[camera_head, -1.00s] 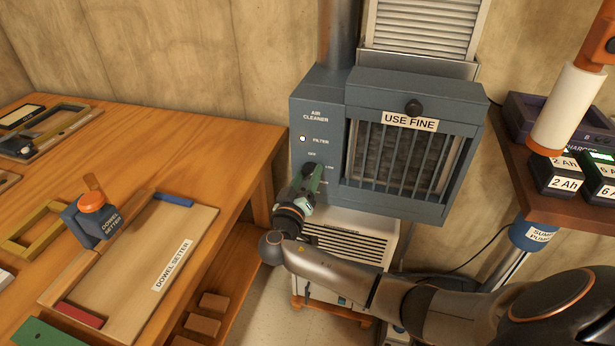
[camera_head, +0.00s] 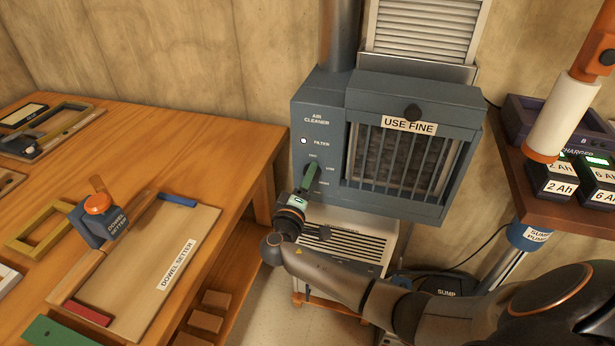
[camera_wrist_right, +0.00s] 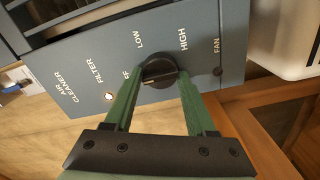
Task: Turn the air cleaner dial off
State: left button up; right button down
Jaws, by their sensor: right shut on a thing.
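The blue-grey air cleaner (camera_head: 415,90) stands against the wall, with a control panel on its left side. Its black dial (camera_wrist_right: 158,71) sits among the OFF, LOW and HIGH labels in the right wrist view. My right gripper (camera_head: 309,178) reaches up to the dial from below. Its green fingers are shut on the dial, one on each side, and hide much of it in the head view. I cannot tell for certain which label the dial points at. A small round filter lamp (camera_head: 304,141) is above the dial. My left gripper is not in view.
A wooden workbench (camera_head: 215,150) with a dowel setter (camera_head: 100,222) is at left. A white vented unit (camera_head: 345,245) stands below the air cleaner.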

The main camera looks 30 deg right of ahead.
dwell(0.4)
jog(key=shift+c, duration=1.2)
grip_release()
jog(key=v, duration=1.2)
jog(key=shift+s+a, duration=0.15)
jog(key=shift+s, duration=0.1)
